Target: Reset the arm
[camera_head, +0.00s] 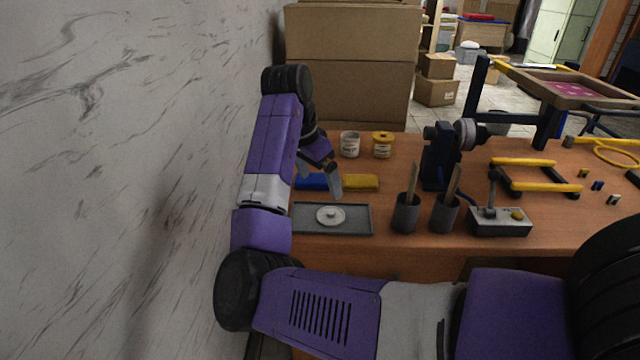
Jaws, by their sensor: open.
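My purple and grey arm bends up along the marble wall at the left, and its wrist turns down over the table. My gripper (324,182) is open and points down above the back of a grey tray (360,222). A round pale disc with a small knob (330,215) lies on the tray, below and in front of the fingers. Nothing shows between the fingers. Part of my gripper is hidden by its own wrist.
Behind my gripper lie a blue block (311,182) and a yellow block (361,183). Two small jars (382,146) stand further back. Dark cups (405,218) with sticks, a machine (439,155) and a lever box (500,222) stand to the right. Cardboard boxes (350,90) rise behind.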

